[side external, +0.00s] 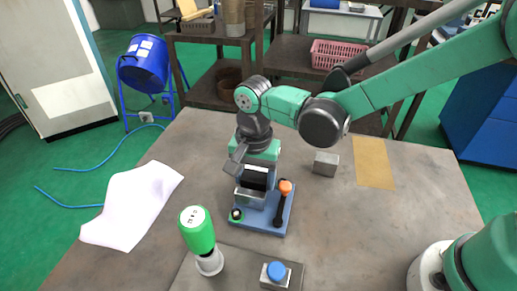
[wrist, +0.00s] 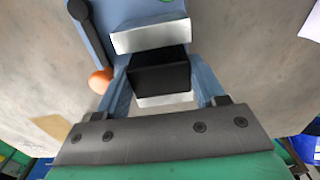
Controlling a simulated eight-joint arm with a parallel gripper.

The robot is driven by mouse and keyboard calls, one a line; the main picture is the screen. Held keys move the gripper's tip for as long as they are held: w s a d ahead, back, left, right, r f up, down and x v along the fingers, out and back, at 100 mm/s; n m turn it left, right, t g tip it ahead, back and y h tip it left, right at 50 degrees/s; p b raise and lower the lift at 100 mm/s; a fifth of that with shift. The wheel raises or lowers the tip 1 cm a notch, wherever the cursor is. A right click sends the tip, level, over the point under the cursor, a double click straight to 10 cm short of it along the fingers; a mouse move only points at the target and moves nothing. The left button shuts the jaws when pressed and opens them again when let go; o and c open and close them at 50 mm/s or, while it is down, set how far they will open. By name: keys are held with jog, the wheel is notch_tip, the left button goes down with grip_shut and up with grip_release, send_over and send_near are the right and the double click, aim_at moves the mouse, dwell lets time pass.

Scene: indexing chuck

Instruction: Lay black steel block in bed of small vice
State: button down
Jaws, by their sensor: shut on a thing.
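The black steel block (side external: 256,180) is at the small vice (side external: 262,219), between its two silver jaws. In the wrist view the black block (wrist: 160,78) shows between the near and far silver jaws, level as far as I can see. My gripper (side external: 257,171) points down over the vice and is shut on the block, with a finger at each side. The wrist view shows my gripper (wrist: 162,84) from above. The block's underside is hidden, so I cannot tell whether it touches the vice bed. The vice lever has an orange knob (side external: 286,187) at its right.
A green-topped tool (side external: 197,231) stands in front, near a blue button box (side external: 276,273). A grey metal block (side external: 326,163) lies behind right of the vice, beside a tan sheet (side external: 374,163). White paper (side external: 132,205) lies at left. The table between is mostly clear.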

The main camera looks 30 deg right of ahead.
jog(key=shift+f, duration=0.2)
grip_release()
jog(key=shift+r, duration=2.8)
jog(key=s+d+r+n+t, duration=0.2)
jog(key=s+d+n+t, duration=0.1)
jog(key=d, duration=0.5)
jog(key=s+d+r+n+t, duration=0.3)
jog(key=d+n, duration=0.3)
jog(key=d, duration=0.2)
jog(key=shift+s+r+t, duration=0.15)
jog(key=shift+r+t, duration=0.1)
jog(key=shift+t, duration=0.35)
